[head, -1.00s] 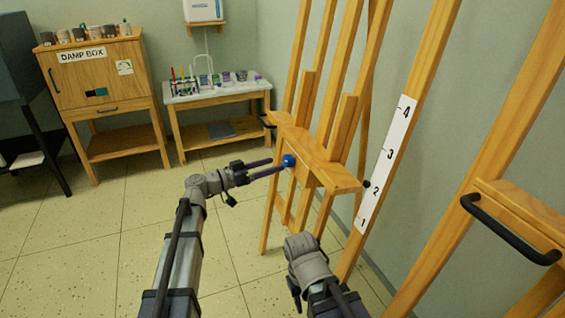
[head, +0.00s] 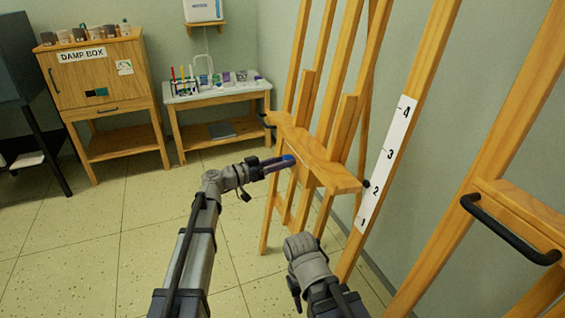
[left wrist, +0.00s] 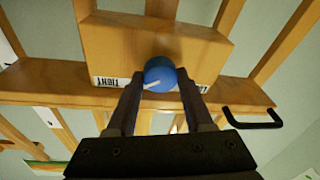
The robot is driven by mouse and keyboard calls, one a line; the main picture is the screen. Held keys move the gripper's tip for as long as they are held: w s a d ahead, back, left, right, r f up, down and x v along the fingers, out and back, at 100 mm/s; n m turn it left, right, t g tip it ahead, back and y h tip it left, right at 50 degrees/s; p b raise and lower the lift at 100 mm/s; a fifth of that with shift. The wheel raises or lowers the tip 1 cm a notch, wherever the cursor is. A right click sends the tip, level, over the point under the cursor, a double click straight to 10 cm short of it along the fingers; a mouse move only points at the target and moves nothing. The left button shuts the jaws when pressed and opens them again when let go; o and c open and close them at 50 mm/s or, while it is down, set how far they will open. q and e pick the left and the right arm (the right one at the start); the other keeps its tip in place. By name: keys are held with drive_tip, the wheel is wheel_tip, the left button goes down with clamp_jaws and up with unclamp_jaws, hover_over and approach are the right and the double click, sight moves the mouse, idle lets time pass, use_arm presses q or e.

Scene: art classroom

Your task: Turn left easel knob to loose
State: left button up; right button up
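The blue easel knob (left wrist: 160,74) sits on the front of a wooden block on the left easel (head: 318,163). Its pale pointer line points left and slightly down, toward the TIGHT label (left wrist: 112,82) on the block. Another label (left wrist: 201,88) at the right is mostly hidden by a finger. My left gripper (head: 288,161) has one finger on each side of the knob, and they look shut on it. In the left wrist view the fingertips (left wrist: 160,80) lie close against the knob's sides. My right gripper (head: 300,245) is low in front of the easel; its fingers do not show clearly.
A second easel with a black handle (head: 510,232) stands at the right. A numbered white scale (head: 388,165) runs along an upright. The damp box cabinet (head: 100,75) and a low table with art supplies (head: 215,98) stand at the back left. The floor at the left is clear.

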use_arm(q)
clamp_jaws()
drive_tip(key=shift+n, duration=0.3)
drive_tip(key=n+y+p, duration=0.1)
drive_tip(key=n+p, duration=0.1)
drive_tip(key=n, duration=0.5)
drive_tip(key=n+g+y+p, duration=0.1)
drive_tip(key=n+p, duration=0.2)
drive_tip(key=n, duration=0.3)
drive_tip(key=n+y+p, duration=0.1)
drive_tip(key=n+p, duration=0.1)
drive_tip(key=n, duration=0.5)
drive_tip(key=shift+w+r+n+y, duration=0.15)
drive_tip(key=shift+r+n+y, duration=0.05)
drive_tip(key=shift+n+y, duration=0.1)
drive_tip(key=shift+n+g+p, duration=0.4)
drive_tip(key=shift+n+g, duration=0.1)
drive_tip(key=shift+n, duration=0.6)
